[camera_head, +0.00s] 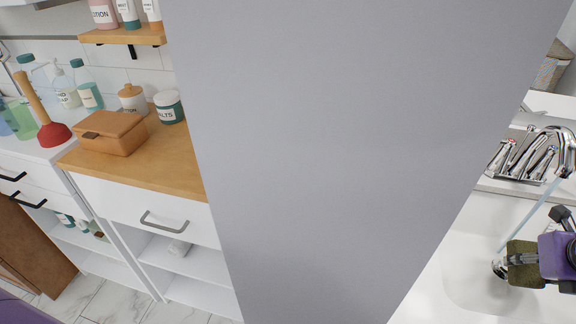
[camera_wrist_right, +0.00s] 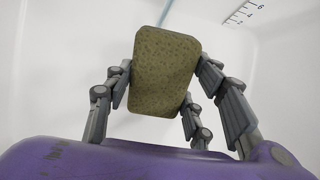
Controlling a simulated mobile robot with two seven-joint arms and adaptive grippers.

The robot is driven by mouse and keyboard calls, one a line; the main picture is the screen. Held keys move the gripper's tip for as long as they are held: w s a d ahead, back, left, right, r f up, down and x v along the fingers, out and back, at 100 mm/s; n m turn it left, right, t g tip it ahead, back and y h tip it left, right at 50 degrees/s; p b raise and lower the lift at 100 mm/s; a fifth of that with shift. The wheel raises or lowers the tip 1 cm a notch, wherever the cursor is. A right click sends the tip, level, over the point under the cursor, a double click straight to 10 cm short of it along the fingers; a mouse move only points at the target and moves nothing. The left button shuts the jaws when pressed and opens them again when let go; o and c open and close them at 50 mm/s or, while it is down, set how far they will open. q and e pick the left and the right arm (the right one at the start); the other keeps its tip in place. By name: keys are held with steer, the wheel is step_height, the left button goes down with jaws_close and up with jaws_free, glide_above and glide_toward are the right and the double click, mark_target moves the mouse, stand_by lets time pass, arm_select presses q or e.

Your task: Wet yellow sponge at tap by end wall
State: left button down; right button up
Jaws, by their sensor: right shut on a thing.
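The sponge (camera_head: 524,276) is a dark olive-yellow block with speckles. It also shows in the right wrist view (camera_wrist_right: 166,72), upright between the fingers. My right gripper (camera_head: 524,258) is shut on it, over the white basin (camera_head: 465,275) at the right edge. The chrome tap (camera_head: 558,133) stands above and behind the sponge. A thin pale stream of water (camera_head: 530,213) runs from the tap down toward the drain (camera_head: 499,268). The sponge is just right of the stream's lower end; I cannot tell whether they touch. My left gripper is out of view.
A tall grey panel (camera_head: 350,150) fills the middle, left of the basin. Beyond it is a wooden-topped cabinet (camera_head: 180,165) with a brown box (camera_head: 112,132) and jars. A red plunger (camera_head: 54,134) and several bottles stand further left. A metal rack (camera_head: 520,160) is behind the basin.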

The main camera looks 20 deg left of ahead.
mark_target(529, 279)
steer(key=shift+s+r+p, duration=0.15)
steer(key=shift+s+p, duration=0.35)
steer(key=shift+s, duration=0.3)
steer(key=shift+s+p, duration=0.65)
steer(key=shift+s, duration=0.25)
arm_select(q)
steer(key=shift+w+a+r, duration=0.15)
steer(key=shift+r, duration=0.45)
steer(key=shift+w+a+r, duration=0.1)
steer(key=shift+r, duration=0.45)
arm_select(e)
steer(key=shift+s+a, duration=0.1)
steer(key=shift+s, duration=0.15)
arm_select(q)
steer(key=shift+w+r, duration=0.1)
